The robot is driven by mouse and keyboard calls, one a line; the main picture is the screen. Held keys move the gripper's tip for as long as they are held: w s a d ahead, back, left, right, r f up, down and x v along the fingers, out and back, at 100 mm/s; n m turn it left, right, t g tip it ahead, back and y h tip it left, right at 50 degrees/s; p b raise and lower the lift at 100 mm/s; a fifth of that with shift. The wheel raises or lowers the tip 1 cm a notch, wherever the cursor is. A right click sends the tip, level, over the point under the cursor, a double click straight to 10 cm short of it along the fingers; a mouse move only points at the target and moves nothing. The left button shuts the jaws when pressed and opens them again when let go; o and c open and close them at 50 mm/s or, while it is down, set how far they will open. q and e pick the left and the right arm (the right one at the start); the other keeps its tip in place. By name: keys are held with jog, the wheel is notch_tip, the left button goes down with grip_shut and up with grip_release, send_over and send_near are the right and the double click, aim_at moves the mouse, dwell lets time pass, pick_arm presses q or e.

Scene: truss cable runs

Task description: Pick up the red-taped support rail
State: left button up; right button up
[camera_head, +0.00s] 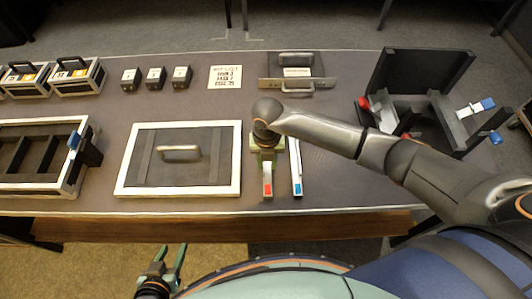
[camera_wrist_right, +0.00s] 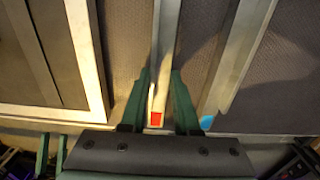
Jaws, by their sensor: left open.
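The red-taped support rail (camera_head: 267,178) lies on the table, its red end toward the front edge. In the right wrist view the rail (camera_wrist_right: 166,45) runs up between the fingers of my right gripper (camera_wrist_right: 160,72). In the head view my right gripper (camera_head: 266,150) is low over the rail and hides its far part. The fingers flank the rail closely; I cannot tell whether they press on it. A blue-taped rail (camera_head: 297,170) lies just right of it, apart. My left gripper (camera_head: 173,252) is open and empty in front of the table.
A framed panel with a handle (camera_head: 180,178) lies close on the left. An open tray (camera_head: 40,160) is further left. A black rack (camera_head: 425,90) stands at the right. Black boxes (camera_head: 155,77), a paper note (camera_head: 225,77) and a handled plate (camera_head: 297,72) are behind.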

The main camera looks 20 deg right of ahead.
grip_shut()
jog(key=shift+r, duration=0.1)
dwell(0.3)
